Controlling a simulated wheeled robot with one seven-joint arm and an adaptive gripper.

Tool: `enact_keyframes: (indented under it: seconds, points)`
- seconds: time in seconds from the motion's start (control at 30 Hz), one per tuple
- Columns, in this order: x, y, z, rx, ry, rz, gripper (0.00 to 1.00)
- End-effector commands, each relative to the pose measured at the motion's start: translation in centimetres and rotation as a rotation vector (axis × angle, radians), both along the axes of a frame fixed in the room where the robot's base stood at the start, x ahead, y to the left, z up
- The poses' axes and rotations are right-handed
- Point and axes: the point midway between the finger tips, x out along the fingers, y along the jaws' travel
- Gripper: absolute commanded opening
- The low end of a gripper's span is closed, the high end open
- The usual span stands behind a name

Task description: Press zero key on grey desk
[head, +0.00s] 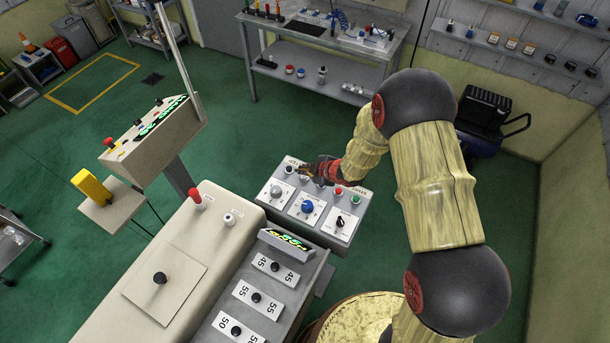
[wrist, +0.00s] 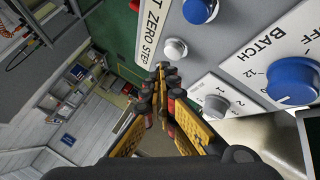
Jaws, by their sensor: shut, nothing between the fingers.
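The grey desk (head: 268,196) is a small slanted panel with a row of push keys along its far edge and knobs below. In the wrist view, a white key (wrist: 175,48) sits beside a label strip (wrist: 148,35) reading "ZERO" and "STEP"; part of the strip is cut off. I cannot tell for sure which key each word belongs to. My gripper (wrist: 166,70) is shut and empty, its fingertips close to the white key; contact cannot be told. In the head view my gripper (head: 312,169) is over the far key row and hides part of it.
A blue key (wrist: 199,10) is near the white key. A grey knob (wrist: 216,106) and a blue batch knob (wrist: 292,80) are nearby. Red (head: 338,190) and green (head: 355,199) keys lie to the right. A beige console (head: 165,270) stands at left.

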Motion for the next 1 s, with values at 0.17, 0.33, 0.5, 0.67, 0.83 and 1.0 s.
enact_keyframes:
  seconds: [0.17, 0.33, 0.5, 0.67, 0.83, 1.0]
  points:
    - [0.0, 0.0, 0.0, 0.0, 0.0, 0.0, 0.0]
    - [0.0, 0.0, 0.0, 0.0, 0.0, 0.0, 0.0]
    - [0.0, 0.0, 0.0, 0.0, 0.0, 0.0, 0.0]
    - [-0.01, -0.01, -0.17, 0.0, 0.0, 0.0, 0.0]
    - [-0.03, -0.01, -0.78, 0.0, 0.0, 0.0, 0.0]
    - [-0.03, -0.01, -0.83, 0.0, 0.0, 0.0, 0.0]
